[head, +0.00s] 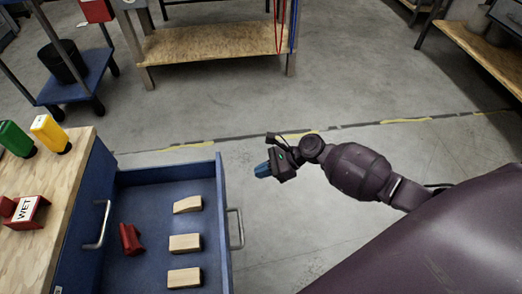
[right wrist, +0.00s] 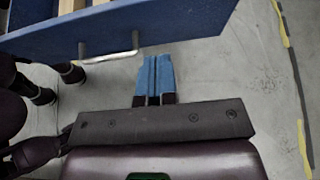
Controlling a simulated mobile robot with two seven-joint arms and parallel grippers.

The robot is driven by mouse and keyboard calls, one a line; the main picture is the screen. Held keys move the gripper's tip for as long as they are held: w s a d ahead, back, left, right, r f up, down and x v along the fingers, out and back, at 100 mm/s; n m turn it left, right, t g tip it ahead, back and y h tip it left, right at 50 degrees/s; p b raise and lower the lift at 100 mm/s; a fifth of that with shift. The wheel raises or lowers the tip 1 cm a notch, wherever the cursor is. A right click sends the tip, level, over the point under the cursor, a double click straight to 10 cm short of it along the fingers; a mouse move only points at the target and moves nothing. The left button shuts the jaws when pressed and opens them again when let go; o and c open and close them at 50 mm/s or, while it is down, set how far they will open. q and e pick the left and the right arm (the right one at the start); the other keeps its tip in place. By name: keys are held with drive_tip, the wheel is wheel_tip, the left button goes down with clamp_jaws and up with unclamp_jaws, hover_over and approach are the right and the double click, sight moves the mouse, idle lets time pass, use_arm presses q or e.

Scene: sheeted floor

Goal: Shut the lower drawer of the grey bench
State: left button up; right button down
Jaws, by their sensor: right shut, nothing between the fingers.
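The bench has a wooden top (head: 50,185) and a blue body at the left of the head view. Its low blue drawer (head: 150,265) is pulled far out, with its front panel (head: 222,215) to the right. A metal handle (head: 237,230) is on that front. In the right wrist view the drawer front (right wrist: 190,25) crosses the top, with the handle (right wrist: 108,54) below it. My right gripper (head: 262,169) is shut and empty, its blue fingers beside the front's far end, apart from it in the head view. The fingers (right wrist: 154,80) point toward the front. My left gripper is not in view.
The drawer holds wooden blocks (head: 185,243) and a red object (head: 130,238). A second handle (head: 97,225) is on the bench face above it. Green (head: 15,139) and yellow (head: 50,133) containers stand on top. A blue cart (head: 75,85) is behind. The floor right of the drawer is clear.

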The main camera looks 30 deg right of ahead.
use_arm(q)
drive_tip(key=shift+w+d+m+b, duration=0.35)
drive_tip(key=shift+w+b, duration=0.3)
drive_tip(key=shift+b, duration=0.35)
use_arm(e)
drive_tip(key=a+r+x, duration=0.1)
drive_tip(key=x, duration=0.9)
drive_tip(key=shift+w+r, duration=0.2)
drive_tip(key=shift+r, duration=0.1)
